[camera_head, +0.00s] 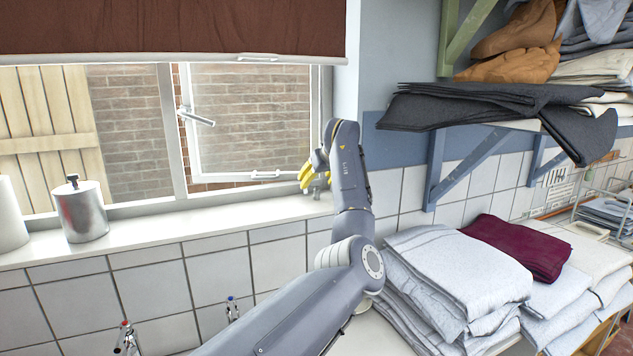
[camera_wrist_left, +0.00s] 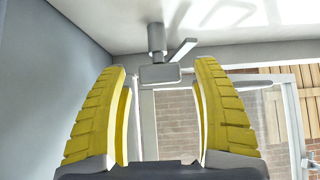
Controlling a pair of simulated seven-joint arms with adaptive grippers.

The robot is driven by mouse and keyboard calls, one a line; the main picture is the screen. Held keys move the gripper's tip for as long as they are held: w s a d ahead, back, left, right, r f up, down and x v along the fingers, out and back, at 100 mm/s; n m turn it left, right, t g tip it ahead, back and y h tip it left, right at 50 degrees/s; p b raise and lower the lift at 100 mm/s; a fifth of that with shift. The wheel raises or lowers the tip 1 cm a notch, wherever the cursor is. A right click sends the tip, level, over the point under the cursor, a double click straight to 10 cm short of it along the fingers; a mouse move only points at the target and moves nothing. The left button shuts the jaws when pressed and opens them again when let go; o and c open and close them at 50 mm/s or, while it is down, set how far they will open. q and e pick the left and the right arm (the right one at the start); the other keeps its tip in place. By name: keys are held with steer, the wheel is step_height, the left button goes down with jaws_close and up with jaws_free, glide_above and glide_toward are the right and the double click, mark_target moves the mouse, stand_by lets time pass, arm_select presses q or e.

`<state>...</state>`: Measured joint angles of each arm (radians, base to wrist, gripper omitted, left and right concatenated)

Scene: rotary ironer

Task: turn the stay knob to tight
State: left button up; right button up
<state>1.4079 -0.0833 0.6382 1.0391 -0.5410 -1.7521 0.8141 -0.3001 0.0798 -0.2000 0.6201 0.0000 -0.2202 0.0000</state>
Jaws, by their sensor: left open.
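My left gripper (camera_head: 308,178) is at the right end of the window sill, by the lower right corner of the window frame. Its two yellow fingers are open in the left wrist view (camera_wrist_left: 161,68). A small grey fitting, which looks like the stay knob (camera_wrist_left: 158,74), shows between and beyond the fingertips there, with a post and a short side lever. Nothing is seen gripped, and I cannot tell how far the knob is from the fingertips. In the head view the fitting (camera_head: 318,190) is small and partly hidden by the gripper. My right gripper is out of view.
The casement window (camera_head: 250,120) has a handle (camera_head: 196,117) on its left side. A metal canister (camera_head: 82,211) stands on the sill (camera_head: 225,212) at left; the sill between is clear. Folded linen (camera_head: 455,275) is stacked at right below a loaded shelf (camera_head: 480,124). Taps (camera_head: 126,338) stand below.

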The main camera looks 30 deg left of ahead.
arm_select(q)
steer(key=shift+w+a+f, duration=0.1)
steer(key=shift+a+f, duration=0.05)
steer(key=shift+f, duration=0.1)
steer(key=shift+c, duration=0.5)
steer(key=c, duration=1.1)
